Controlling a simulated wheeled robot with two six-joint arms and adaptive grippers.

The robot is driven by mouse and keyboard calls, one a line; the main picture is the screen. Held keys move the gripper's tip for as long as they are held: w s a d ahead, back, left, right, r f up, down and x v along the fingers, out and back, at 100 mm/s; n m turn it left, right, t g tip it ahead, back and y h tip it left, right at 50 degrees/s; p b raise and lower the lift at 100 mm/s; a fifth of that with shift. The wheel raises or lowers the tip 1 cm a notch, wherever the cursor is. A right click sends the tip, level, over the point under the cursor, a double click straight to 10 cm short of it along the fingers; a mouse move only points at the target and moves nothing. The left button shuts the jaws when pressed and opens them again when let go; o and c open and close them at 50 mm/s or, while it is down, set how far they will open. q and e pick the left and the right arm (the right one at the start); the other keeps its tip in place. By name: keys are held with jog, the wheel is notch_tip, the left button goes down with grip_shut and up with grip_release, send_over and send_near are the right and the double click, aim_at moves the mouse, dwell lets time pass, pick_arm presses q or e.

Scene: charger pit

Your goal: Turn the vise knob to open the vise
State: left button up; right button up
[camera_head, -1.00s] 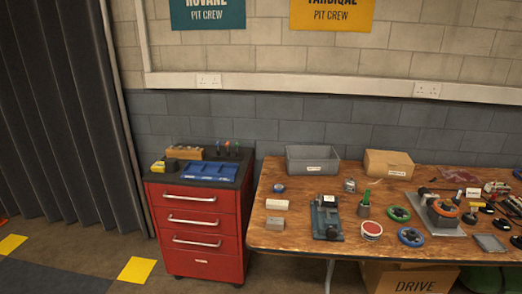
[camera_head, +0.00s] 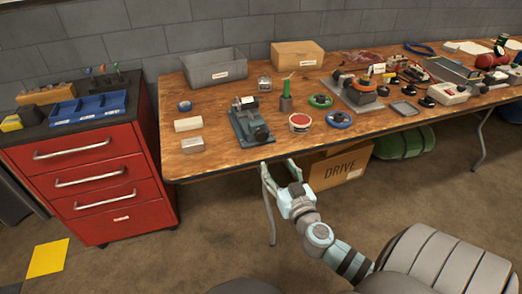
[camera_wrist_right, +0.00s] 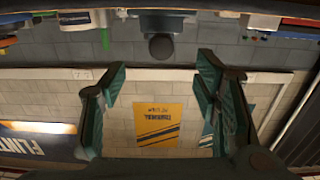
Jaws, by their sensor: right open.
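The vise (camera_head: 241,117) is a grey-green block with a dark round knob (camera_head: 261,133) at its front, near the front edge of the wooden table. My right gripper (camera_head: 279,165) is open and empty, just in front of the table edge, below and slightly right of the knob. In the right wrist view, which is upside down, the dark knob (camera_wrist_right: 161,47) shows at the top middle, ahead of the spread fingers (camera_wrist_right: 160,78) and apart from them. Part of the vise (camera_wrist_right: 152,21) is cut off there. My left gripper is not in view.
The table (camera_head: 205,160) also carries a grey bin (camera_head: 213,72), pale blocks (camera_head: 188,124), a red-lidded tin (camera_head: 300,123), a green-handled tool (camera_head: 286,102) and coloured rings (camera_head: 339,120). A red drawer cabinet (camera_head: 85,180) stands left. A cardboard box (camera_head: 338,172) sits under the table.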

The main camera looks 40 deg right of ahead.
aim_at(262, 138)
jog(key=x, duration=0.9)
jog(key=r+x, duration=0.1)
jog(key=x, duration=0.4)
jog(key=shift+w+r+p, duration=0.1)
jog(key=shift+w+p, duration=0.15)
jog(key=shift+p, duration=0.15)
jog(key=shift+a, duration=0.1)
jog(key=c, duration=1.2)
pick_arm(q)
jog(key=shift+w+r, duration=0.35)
pick_arm(e)
jog(key=shift+n, duration=0.3)
